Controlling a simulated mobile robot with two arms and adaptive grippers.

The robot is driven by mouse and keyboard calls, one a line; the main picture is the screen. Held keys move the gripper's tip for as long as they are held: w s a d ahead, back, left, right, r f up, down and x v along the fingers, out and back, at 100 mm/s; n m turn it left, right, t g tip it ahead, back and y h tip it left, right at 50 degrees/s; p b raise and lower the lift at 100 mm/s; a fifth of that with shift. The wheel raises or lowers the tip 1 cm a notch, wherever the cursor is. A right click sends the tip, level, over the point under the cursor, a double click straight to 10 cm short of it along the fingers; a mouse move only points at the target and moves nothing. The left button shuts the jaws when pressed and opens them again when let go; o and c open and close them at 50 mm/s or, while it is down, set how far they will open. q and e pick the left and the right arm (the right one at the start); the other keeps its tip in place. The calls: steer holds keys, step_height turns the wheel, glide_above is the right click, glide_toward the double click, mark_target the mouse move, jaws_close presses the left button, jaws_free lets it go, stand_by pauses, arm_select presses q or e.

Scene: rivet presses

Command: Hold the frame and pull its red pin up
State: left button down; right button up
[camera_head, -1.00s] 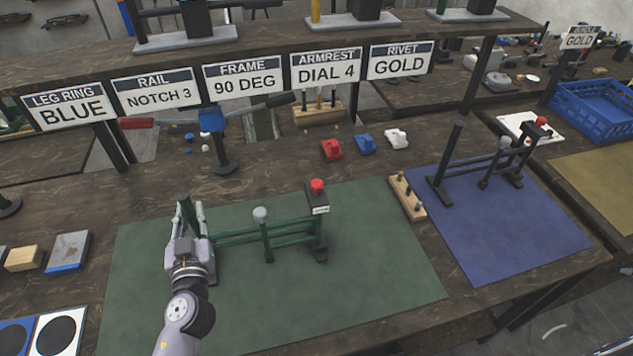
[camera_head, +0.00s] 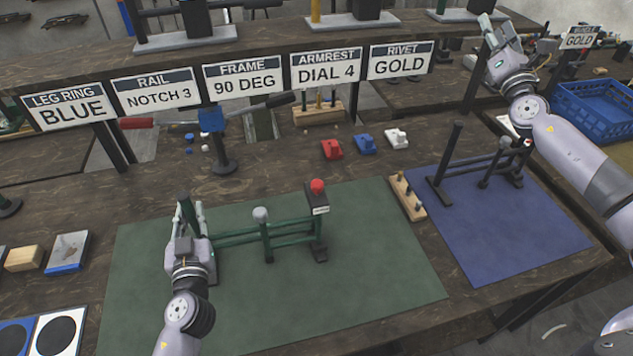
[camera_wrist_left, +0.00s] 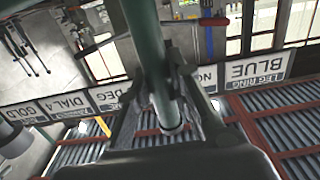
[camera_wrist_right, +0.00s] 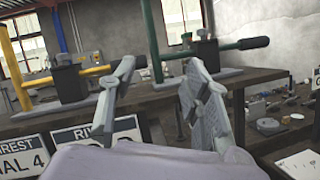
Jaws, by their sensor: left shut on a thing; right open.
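The green frame (camera_head: 286,238) stands on the green mat (camera_head: 380,285), with rails running between two posts and a grey knob on a middle post. Its red pin (camera_head: 317,185) sits on top of the dark block at the right post. My left gripper (camera_head: 190,212) is shut on the frame's left post; the left wrist view shows the green post (camera_wrist_left: 150,60) between its fingers. My right gripper (camera_head: 490,32) is open and empty, raised at the upper right, well away from the red pin. In the right wrist view its fingers (camera_wrist_right: 160,85) are apart with nothing between them.
A second, dark frame (camera_head: 480,165) stands on the blue mat (camera_head: 520,230) below my right arm. A wooden peg block (camera_head: 408,196) lies between the mats. Red (camera_head: 331,149), blue (camera_head: 365,145) and white (camera_head: 396,138) pieces sit behind. A sign shelf (camera_head: 270,55) runs along the back.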

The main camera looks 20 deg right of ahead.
steer(key=s+a+r+t+h, duration=0.25)
steer(key=a+r, duration=0.35)
steer(key=r, duration=0.3)
steer(key=m+g+y, duration=0.7)
steer(key=m+y, duration=0.3)
steer(key=m, duration=0.8)
glide_toward(321, 189)
steer(key=w+d+r, duration=0.1)
steer(key=w+d, duration=0.5)
steer(key=w, duration=0.2)
steer(key=s+a+f+m+y, duration=0.1)
steer(key=s+a+m+y, duration=0.1)
steer(key=s+a+m, duration=0.45)
steer(key=shift+m, duration=0.65)
steer(key=x, duration=0.6)
steer(key=d+x, duration=0.1)
steer(key=x, duration=0.3)
steer(key=shift+w+f, duration=0.1)
steer(key=shift+w, duration=0.1)
jaws_close()
